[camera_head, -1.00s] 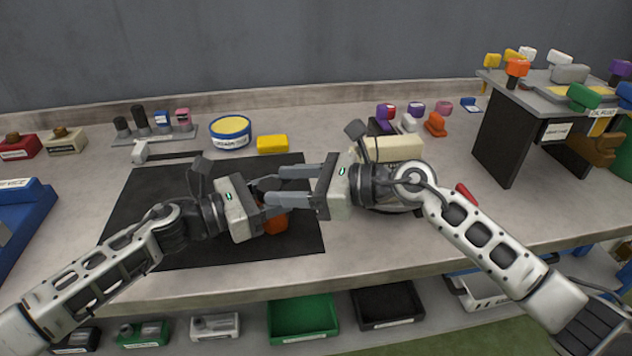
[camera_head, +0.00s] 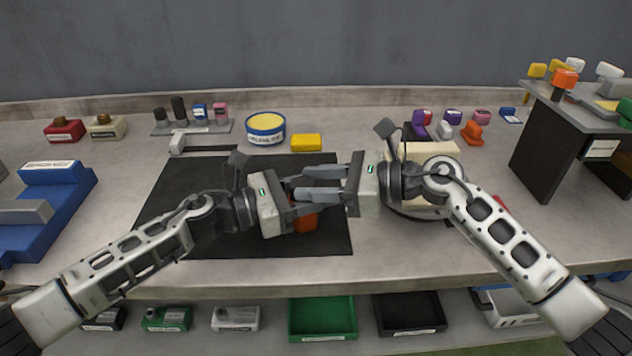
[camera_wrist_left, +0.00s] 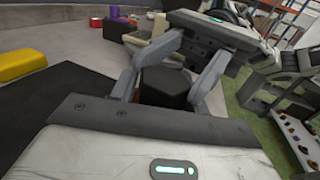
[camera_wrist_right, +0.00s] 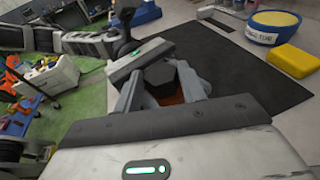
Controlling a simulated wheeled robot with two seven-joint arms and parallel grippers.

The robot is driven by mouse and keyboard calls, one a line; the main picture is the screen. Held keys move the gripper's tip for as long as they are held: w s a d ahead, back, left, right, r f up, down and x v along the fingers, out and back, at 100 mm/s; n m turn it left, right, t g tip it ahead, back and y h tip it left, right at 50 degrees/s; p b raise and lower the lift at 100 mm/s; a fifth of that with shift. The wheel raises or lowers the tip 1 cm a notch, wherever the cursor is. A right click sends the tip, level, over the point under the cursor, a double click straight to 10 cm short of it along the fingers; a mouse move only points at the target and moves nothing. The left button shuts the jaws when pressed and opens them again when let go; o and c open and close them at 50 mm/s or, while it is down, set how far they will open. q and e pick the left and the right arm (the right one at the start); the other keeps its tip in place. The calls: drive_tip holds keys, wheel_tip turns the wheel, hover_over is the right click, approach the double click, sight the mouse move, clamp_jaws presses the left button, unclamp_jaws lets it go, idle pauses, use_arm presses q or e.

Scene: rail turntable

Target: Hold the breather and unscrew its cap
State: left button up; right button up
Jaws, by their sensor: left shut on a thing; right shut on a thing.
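The breather shows as an orange part (camera_head: 305,220) below the grippers over the black mat (camera_head: 185,180), mostly hidden by the fingers. A dark six-sided piece, seemingly its cap, sits between the fingers in the left wrist view (camera_wrist_left: 165,87) and in the right wrist view (camera_wrist_right: 162,75), where orange (camera_wrist_right: 172,99) shows under it. My left gripper (camera_head: 308,197) is shut on the breather from the left. My right gripper (camera_head: 318,186) is shut on it from the right. The fingers overlap closely, so which part each one grips cannot be told.
A blue bench vice (camera_head: 45,215) stands at the left. A yellow-topped round tub (camera_head: 266,129) and a yellow block (camera_head: 306,143) stand behind the mat. A dark raised stand (camera_head: 548,145) is at the right. Green (camera_head: 322,318) and black (camera_head: 410,314) bins sit below the bench edge.

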use_arm(q)
drive_tip(key=shift+r, duration=0.1)
use_arm(e)
drive_tip(key=n+g, duration=0.2)
drive_tip(key=w+n+g, duration=0.1)
drive_tip(key=n+g, duration=0.1)
drive_tip(key=g, duration=0.1)
drive_tip(key=shift+y, duration=0.3)
use_arm(q)
drive_tip(key=shift+s+r, duration=0.3)
drive_tip(key=shift+s, duration=0.1)
use_arm(e)
drive_tip(key=shift+s+d+r+n+g, duration=0.1)
drive_tip(key=shift+s+r+n+g, duration=0.2)
drive_tip(key=shift+s+g, duration=0.15)
drive_tip(key=o, duration=1.2)
drive_tip(key=shift+w, duration=0.1)
use_arm(q)
drive_tip(key=shift+d, duration=0.1)
use_arm(e)
drive_tip(key=shift+c, duration=0.2)
